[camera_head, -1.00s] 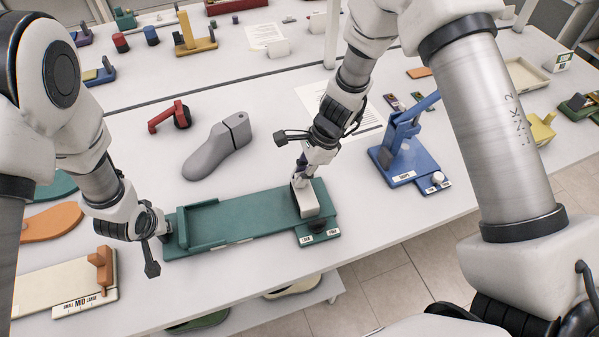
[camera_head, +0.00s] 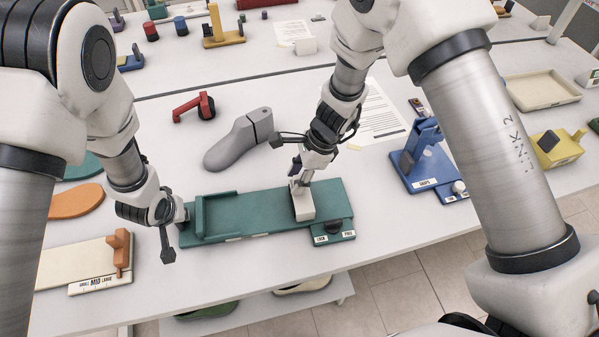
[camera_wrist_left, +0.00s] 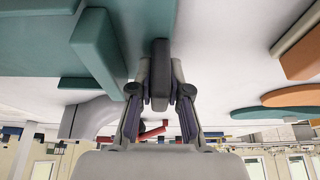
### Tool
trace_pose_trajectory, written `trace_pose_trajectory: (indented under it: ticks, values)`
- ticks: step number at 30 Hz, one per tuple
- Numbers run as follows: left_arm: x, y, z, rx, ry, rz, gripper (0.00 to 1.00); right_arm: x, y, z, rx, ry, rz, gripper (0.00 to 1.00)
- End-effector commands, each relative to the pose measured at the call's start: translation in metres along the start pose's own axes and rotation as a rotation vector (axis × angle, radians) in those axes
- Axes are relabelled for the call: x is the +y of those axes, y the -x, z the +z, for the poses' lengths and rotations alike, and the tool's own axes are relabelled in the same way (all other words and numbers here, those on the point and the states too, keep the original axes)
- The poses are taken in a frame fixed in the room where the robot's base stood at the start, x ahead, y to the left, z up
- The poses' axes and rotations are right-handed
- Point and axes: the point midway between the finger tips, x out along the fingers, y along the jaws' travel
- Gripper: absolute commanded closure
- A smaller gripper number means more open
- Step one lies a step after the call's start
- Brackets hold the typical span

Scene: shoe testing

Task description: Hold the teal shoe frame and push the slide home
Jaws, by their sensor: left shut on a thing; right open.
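The teal shoe frame (camera_head: 262,216) lies flat on the table, with a raised teal wall at its left end. Its pale slide (camera_head: 303,203) stands upright across the right part, with bare teal base on both sides. A dark knob (camera_head: 335,227) sits right of it, on a plate with LOCK and FREE labels. My left gripper (camera_head: 180,214) is at the frame's left end; the left wrist view shows it shut on a dark grip tab (camera_wrist_left: 160,72). My right gripper (camera_head: 299,179) is open, low at the slide's top; exact contact is hidden.
A grey shoe last (camera_head: 238,140) and a red tool (camera_head: 195,107) lie behind the frame. A blue fixture (camera_head: 430,172) stands to the right, a cream fixture (camera_head: 75,262) to the left. The table's front edge is close to the frame.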

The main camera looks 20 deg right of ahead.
Motion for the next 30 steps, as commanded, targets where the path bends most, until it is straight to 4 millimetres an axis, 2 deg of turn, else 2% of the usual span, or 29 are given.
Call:
trace_pose_trajectory:
  ticks: [5, 12, 16, 20, 29, 30]
  values:
    - [0.0, 0.0, 0.001, -0.002, 0.002, -0.001, 1.0, -0.001, 0.023, 0.0, -0.002, -0.001, -0.005, 0.58]
    - [-0.001, 0.0, 0.001, -0.003, 0.002, -0.001, 1.0, -0.001, 0.084, 0.0, -0.004, 0.001, -0.005, 0.58]
    - [-0.001, 0.0, 0.001, -0.003, 0.002, -0.001, 1.0, -0.001, 0.109, 0.0, -0.003, 0.002, -0.004, 0.58]
    - [-0.001, 0.0, 0.001, -0.003, 0.002, -0.001, 1.0, 0.0, 0.119, 0.0, -0.002, 0.0, -0.001, 0.58]
    - [-0.001, 0.0, 0.001, -0.003, 0.002, -0.001, 1.0, 0.0, 0.119, -0.001, -0.001, 0.0, 0.0, 0.58]
    - [-0.001, 0.0, 0.001, -0.003, 0.002, -0.001, 0.8, 0.0, 0.119, -0.001, -0.001, 0.0, 0.0, 0.58]
